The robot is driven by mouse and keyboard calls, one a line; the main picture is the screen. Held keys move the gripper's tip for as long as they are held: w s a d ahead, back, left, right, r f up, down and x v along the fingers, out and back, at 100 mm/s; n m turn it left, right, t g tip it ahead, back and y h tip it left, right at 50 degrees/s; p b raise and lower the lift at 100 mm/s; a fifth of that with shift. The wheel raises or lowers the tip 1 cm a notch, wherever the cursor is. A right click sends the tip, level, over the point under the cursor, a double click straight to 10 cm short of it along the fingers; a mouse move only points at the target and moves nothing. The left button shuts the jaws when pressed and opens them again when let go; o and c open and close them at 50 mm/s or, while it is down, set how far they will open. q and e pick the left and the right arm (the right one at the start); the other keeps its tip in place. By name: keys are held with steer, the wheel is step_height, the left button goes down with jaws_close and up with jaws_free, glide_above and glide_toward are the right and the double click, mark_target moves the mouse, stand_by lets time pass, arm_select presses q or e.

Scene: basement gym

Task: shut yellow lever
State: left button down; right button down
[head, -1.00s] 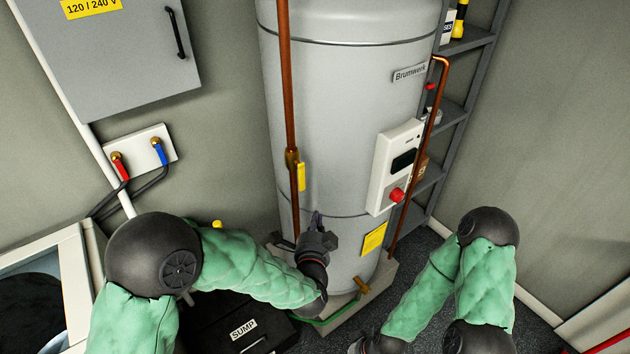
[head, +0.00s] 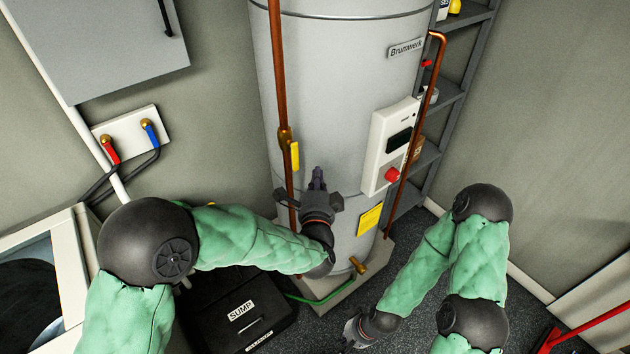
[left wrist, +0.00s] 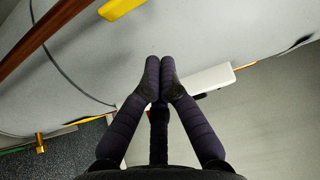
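The yellow lever (head: 295,156) sits at a brass valve (head: 285,137) on the vertical copper pipe (head: 279,70) in front of the grey tank. It points down, roughly in line with the pipe and just right of it. In the left wrist view, part of the lever (left wrist: 121,8) shows at the top edge, beside the pipe (left wrist: 42,38). My left gripper (head: 318,176) is just below and right of the lever, apart from it. Its fingers (left wrist: 160,68) are together with nothing between them. My right gripper (head: 352,330) is low, near the floor; its fingers are unclear.
The tank (head: 340,60) carries a white control box (head: 378,150) with a red knob. A second copper pipe (head: 409,150) runs at its right, before a grey shelf rack (head: 448,95). A black sump case (head: 215,305) lies below my left arm.

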mark_target(295, 157)
arm_select(q)
steer(key=w+b, duration=0.1)
steer(key=w, duration=0.6)
steer(key=shift+s+a+b, duration=0.45)
steer(key=shift+s+a, duration=0.8)
steer(key=shift+a, duration=0.2)
